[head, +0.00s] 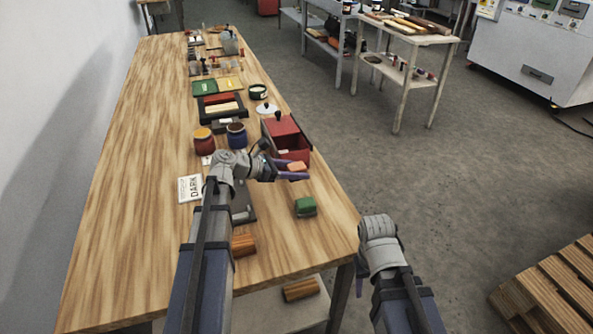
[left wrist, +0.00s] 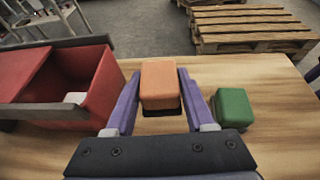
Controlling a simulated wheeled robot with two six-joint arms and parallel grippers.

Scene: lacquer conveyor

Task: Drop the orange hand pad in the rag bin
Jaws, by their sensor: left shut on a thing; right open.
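The orange hand pad (head: 297,166) is a small block held between the purple fingers of my left gripper (head: 291,171), which is shut on it. It also shows in the left wrist view (left wrist: 160,82), with a dark underside. The rag bin (head: 292,146) seems to be the red box just beyond the gripper in the head view. In the left wrist view, the red bin (left wrist: 88,82) stands left of the pad, apart from it, its top open and a pale thing inside. My right gripper (head: 359,286) hangs low past the table's right edge, mostly hidden by its arm, and holds nothing visible.
A green pad (head: 305,206) lies on the table right of the left gripper. A wooden-brown block (head: 243,245) lies nearer. Two jars (head: 204,141), (head: 237,135) and a "DARK" card (head: 190,188) stand or lie left of the bin. The table's left side is clear.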

